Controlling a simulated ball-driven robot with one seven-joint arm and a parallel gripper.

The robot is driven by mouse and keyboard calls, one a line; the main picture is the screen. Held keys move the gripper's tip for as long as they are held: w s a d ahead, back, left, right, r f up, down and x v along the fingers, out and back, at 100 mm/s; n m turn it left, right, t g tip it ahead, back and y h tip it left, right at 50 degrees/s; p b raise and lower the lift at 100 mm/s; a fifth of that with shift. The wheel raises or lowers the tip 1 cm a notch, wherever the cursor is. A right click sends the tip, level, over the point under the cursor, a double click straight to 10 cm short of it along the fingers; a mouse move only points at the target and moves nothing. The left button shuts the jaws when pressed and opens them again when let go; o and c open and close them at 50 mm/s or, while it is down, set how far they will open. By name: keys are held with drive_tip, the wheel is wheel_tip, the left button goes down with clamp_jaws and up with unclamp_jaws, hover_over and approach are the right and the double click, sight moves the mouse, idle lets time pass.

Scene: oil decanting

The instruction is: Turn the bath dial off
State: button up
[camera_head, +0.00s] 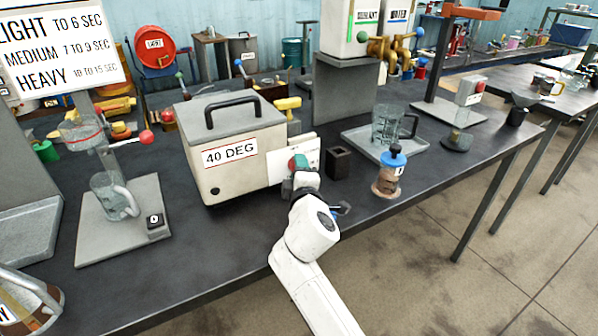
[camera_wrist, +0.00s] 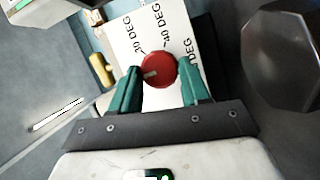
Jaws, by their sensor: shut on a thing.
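The bath (camera_head: 235,145) is a cream box with a black lid handle and a "40 DEG" label. Its dial panel is on the right side; the panel also fills the top of the wrist view (camera_wrist: 128,40). The red dial (camera_wrist: 160,68) sits on this panel between printed temperature marks, with "30 DEG" at upper left and "40 DEG" above. The dial's pale pointer faces left and slightly down, away from those labels. My gripper (camera_wrist: 160,88) has its green fingers either side of the dial, closed on it. In the head view my gripper (camera_head: 300,172) partly hides the dial.
A small dark square holder (camera_head: 339,162) stands just right of my gripper. A jar with a blue lid (camera_head: 391,172) is farther right, near the table edge. A tray with a glass jug (camera_head: 388,122) is behind it. A glass vessel on a stand (camera_head: 113,195) is left of the bath.

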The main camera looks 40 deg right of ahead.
drive_tip(key=o, duration=1.1)
drive_tip(key=shift+c, duration=0.2)
drive_tip(key=v, duration=1)
drive_tip(key=shift+s+a+b, duration=0.3)
drive_tip(key=shift+b, duration=0.1)
